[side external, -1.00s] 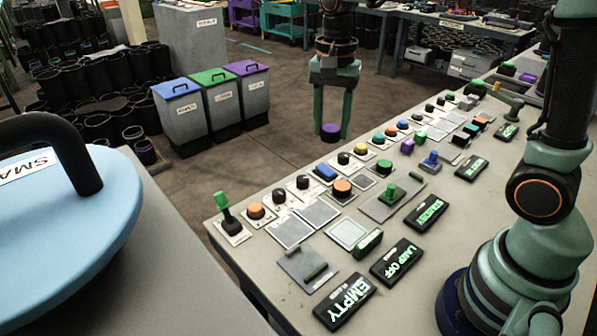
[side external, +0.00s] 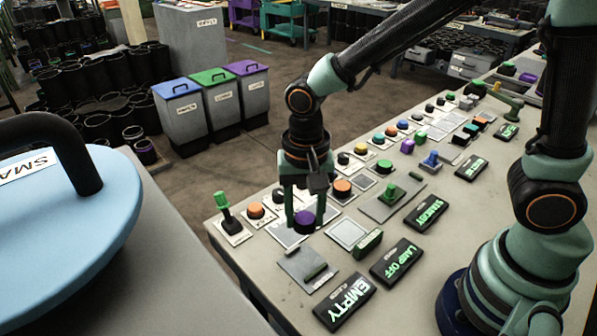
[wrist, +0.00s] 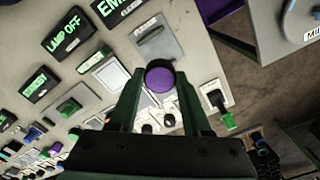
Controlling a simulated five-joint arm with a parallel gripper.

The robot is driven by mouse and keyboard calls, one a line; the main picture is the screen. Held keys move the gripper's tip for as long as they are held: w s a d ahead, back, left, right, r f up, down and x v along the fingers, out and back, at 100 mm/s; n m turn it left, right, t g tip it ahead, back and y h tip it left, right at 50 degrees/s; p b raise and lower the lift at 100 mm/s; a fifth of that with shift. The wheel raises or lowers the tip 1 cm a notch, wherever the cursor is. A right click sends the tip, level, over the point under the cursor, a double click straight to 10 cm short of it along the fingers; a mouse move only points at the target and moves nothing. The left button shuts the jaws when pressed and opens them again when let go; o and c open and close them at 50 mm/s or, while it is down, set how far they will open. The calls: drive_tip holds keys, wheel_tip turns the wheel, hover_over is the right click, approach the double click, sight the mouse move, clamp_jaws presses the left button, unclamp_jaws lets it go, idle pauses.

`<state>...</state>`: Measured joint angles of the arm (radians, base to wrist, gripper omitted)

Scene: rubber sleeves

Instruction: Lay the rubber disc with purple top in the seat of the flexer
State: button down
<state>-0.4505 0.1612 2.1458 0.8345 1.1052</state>
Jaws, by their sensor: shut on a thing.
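The rubber disc with the purple top (side external: 305,222) is held between the green fingers of my gripper (side external: 304,213), over the left part of the grey bench. In the wrist view the disc's purple face (wrist: 160,79) shows between the fingertips of my gripper (wrist: 160,85). The plate also shows above the disc in the wrist view (wrist: 146,28). The height of the disc above the bench is hard to tell.
Lit signs, EMPTY (side external: 345,301) and LAMP OFF (side external: 397,262), stand to the right of the plate. A green-topped lever (side external: 224,212), an orange button (side external: 255,210) and a green-knobbed slider (side external: 390,197) rise nearby. A flat pale pad (side external: 346,232) lies near the disc.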

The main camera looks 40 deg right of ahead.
sight(304, 263)
wheel_tip(304, 263, down, 10)
drive_tip(key=shift+f, duration=0.25)
drive_tip(key=shift+f, duration=0.1)
idle(0.4)
drive_tip(key=c, duration=0.6)
unclamp_jaws()
wheel_tip(304, 263, up, 12)
drive_tip(key=shift+r, duration=0.15)
drive_tip(key=shift+s+d+r+n+t, duration=0.45)
drive_tip(key=shift+d+r+n+t, duration=0.65)
drive_tip(key=shift+d+r, duration=1.15)
drive_tip(key=shift+s+d+r+n+t, duration=0.4)
drive_tip(key=shift+d+r+n+t, duration=0.35)
drive_tip(key=shift+d+r+n, duration=1.4)
drive_tip(key=shift+s+d+r+n+t, duration=0.45)
drive_tip(key=shift+d+r+t, duration=0.8)
drive_tip(key=shift+d, duration=1.85)
